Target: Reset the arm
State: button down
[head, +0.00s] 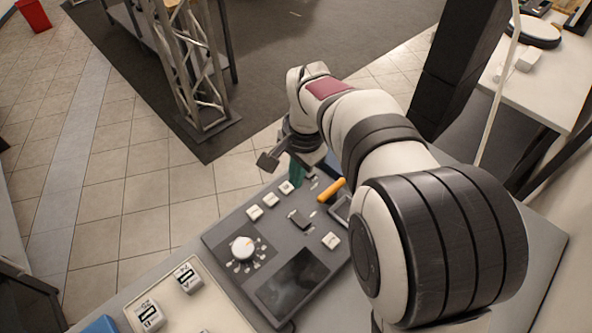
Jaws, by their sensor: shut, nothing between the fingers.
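My arm reaches from the lower right toward the far edge of the control panel (225,236). My gripper (300,158) is at its far end, above that edge, small and partly hidden by my own wrist. It is shut and holds nothing that I can see. A dark block (268,161) juts out to the left of the wrist. A narrow dark green shape (296,172) shows just below the wrist; I cannot tell what it belongs to.
The panel carries a white dial (242,249), a dark screen (292,283), white buttons (270,199) and an orange handle (331,190) close to my arm. A tray (215,318) with labelled white blocks (189,279) lies lower left. A metal truss (190,70) stands beyond.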

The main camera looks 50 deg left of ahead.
jog(key=shift+r, duration=0.65)
jog(key=w+d+r+m, duration=0.1)
jog(key=w+d+r, duration=0.1)
jog(key=d, duration=0.4)
jog(key=w+d+r+m, duration=0.1)
jog(key=d+r, duration=0.1)
jog(key=d, duration=0.5)
jog(key=s+d+r+m, duration=0.1)
jog(key=s+d, duration=0.1)
jog(key=d, duration=0.6)
jog(key=s+d+r+m, duration=0.1)
jog(key=s+d, duration=0.2)
jog(key=d, duration=0.5)
jog(key=s+d+f+m, duration=0.1)
jog(key=s+d+f, duration=0.2)
jog(key=s+d, duration=0.4)
jog(key=s, duration=0.2)
jog(key=shift+s+d+m, duration=0.25)
jog(key=shift+s+m, duration=0.05)
jog(key=shift+s, duration=0.05)
jog(key=shift+f, duration=0.1)
